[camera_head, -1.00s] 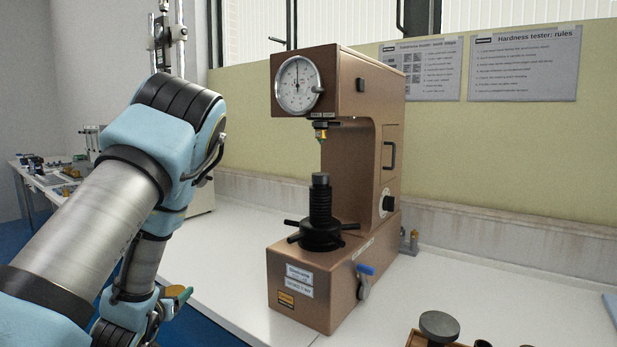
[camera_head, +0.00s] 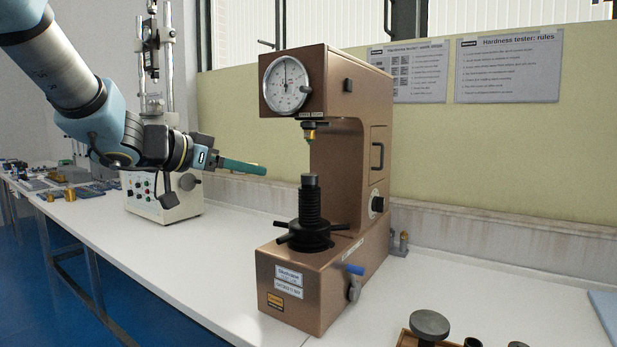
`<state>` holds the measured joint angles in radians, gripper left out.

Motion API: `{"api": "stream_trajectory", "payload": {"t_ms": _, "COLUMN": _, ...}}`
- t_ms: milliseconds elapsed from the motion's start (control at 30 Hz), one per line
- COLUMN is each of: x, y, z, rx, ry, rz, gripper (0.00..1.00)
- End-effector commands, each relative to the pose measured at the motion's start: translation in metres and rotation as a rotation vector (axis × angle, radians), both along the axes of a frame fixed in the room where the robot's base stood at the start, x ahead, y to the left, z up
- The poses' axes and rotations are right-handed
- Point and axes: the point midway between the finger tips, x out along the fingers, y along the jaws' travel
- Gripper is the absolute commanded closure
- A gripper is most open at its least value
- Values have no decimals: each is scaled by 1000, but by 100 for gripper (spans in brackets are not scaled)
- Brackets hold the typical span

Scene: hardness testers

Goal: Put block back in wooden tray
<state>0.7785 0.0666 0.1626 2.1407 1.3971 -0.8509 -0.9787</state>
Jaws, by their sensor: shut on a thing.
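My gripper (camera_head: 262,170) is at the left of the brown hardness tester (camera_head: 345,185), above the white bench. Its green fingers point right, toward the gap between the indenter (camera_head: 310,131) and the dark anvil on the screw (camera_head: 309,181), and stop short of it. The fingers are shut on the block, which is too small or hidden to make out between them. The wooden tray (camera_head: 404,339) shows only in part at the bottom right edge. A dark round flat-topped anvil (camera_head: 430,323) stands in it.
Small dark pieces (camera_head: 472,343) sit right of that anvil. A second tester (camera_head: 160,195) with a tall column stands behind my arm. The bench (camera_head: 420,285) is clear between tester and tray.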

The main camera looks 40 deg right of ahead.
Motion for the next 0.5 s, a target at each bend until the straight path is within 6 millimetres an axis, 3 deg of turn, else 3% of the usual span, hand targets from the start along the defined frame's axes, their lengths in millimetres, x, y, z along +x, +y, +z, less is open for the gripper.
{"api": "stream_trajectory", "payload": {"t_ms": 367, "x": -4, "y": 0, "z": 8, "rx": 0, "ry": 3, "rz": -12, "gripper": 100}}
{"api": "stream_trajectory", "payload": {"t_ms": 500, "x": -4, "y": -11, "z": 8, "rx": 0, "ry": 3, "rz": -14, "gripper": 100}}
